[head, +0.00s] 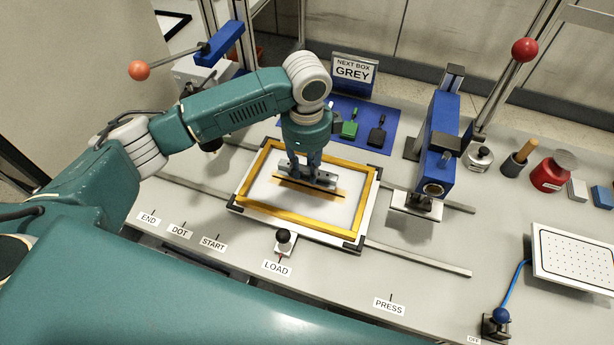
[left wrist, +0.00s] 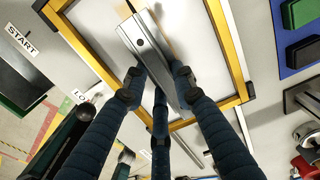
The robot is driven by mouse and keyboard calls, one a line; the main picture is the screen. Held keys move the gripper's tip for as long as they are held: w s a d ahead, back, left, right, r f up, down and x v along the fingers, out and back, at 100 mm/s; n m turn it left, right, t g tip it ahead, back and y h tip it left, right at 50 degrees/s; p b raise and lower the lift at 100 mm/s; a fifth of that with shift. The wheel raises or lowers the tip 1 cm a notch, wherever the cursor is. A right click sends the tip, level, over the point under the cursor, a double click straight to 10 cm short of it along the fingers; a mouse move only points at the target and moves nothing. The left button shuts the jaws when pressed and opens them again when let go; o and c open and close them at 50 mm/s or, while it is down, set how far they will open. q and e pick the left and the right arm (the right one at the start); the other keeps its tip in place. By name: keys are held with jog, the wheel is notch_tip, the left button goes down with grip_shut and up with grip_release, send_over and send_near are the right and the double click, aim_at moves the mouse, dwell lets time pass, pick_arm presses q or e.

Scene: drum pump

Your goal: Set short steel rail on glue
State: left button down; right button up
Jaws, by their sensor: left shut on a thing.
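My left gripper (head: 306,172) is shut on the short steel rail (head: 320,178), a grey metal bar with a small hole. It holds the rail over the white panel inside the yellow frame (head: 245,178). In the left wrist view the gripper's fingers (left wrist: 155,90) close around the rail (left wrist: 142,42), which lies slantwise. A dark line with an amber strip (head: 310,191) shows on the panel just below the rail; it may be the glue, partly covered. I cannot tell whether the rail touches the panel. My right gripper is not in view.
The yellow frame sits on a carriage over rails, with a LOAD sign (head: 276,268) in front. A blue press-like unit (head: 437,140) stands to the right.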

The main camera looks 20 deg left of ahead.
aim_at(306, 176)
pick_arm(q)
jog(key=shift+f, duration=0.7)
notch_tip(306, 176, down, 2)
jog(key=shift+f+p, duration=0.25)
jog(key=shift+p, duration=0.2)
jog(key=shift+f, duration=0.6)
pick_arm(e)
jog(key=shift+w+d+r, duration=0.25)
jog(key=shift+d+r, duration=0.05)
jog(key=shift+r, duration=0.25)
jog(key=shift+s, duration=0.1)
pick_arm(q)
jog(key=shift+f, duration=0.15)
jog(key=c, duration=1.5)
grip_release()
jog(key=shift+o, duration=0.5)
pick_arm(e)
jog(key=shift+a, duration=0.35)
